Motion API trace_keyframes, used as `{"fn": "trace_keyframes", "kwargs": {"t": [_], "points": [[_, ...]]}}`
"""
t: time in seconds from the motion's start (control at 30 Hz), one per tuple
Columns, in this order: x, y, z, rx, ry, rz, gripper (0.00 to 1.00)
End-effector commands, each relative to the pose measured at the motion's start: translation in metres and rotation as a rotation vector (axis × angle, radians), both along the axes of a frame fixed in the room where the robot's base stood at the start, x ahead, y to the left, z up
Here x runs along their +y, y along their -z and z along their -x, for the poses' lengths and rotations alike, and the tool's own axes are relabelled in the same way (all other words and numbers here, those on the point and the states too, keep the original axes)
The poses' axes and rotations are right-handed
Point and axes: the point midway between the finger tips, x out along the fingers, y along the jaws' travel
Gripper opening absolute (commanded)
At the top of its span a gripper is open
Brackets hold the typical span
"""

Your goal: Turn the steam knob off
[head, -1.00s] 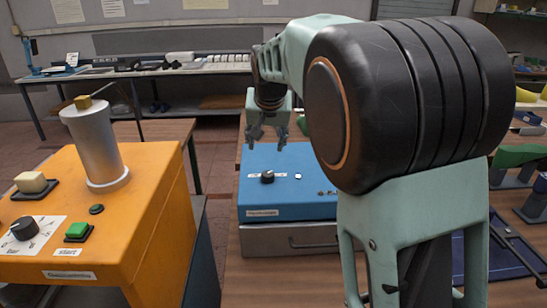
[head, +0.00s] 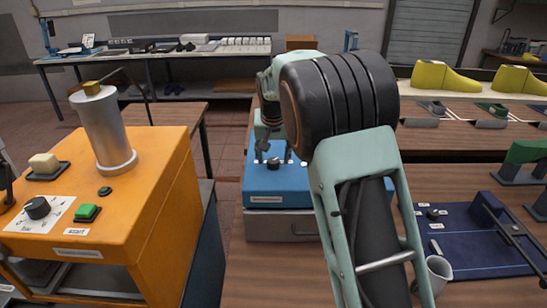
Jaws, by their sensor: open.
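A blue box (head: 262,190) stands on a wooden bench left of my arm, with a small black knob (head: 273,160) on its top. The knob's pointer direction is too small to tell. My gripper (head: 273,154) is open and points down over the box, its fingers low on either side of the knob. I cannot tell whether they touch it. The forearm hides the box's right part. Another black knob (head: 37,207) sits on a white dial on the orange machine (head: 150,200) at the left. The front labels are too small to read.
The orange machine also carries a green button (head: 87,212), a pale button (head: 44,163) and a metal cylinder (head: 106,130). Right of my arm are a dark blue mat (head: 460,255), a grey cup (head: 437,270) and yellow shoe lasts (head: 444,76).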

Motion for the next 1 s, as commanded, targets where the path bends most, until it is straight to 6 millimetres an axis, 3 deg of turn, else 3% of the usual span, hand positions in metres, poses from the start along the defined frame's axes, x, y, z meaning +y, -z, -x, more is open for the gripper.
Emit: {"fn": "trace_keyframes", "kwargs": {"t": [0.13, 0.43, 0.8, 1.0], "points": [[-0.0003, 0.0098, -0.0040, 0.000, 0.000, 0.001, 0.46], [0.0000, 0.0115, -0.0050, -0.001, 0.000, 0.000, 0.46], [0.0000, 0.0113, -0.0048, -0.001, 0.000, 0.000, 0.06], [-0.0002, 0.0115, -0.0047, -0.001, -0.010, 0.000, 0.04]]}}
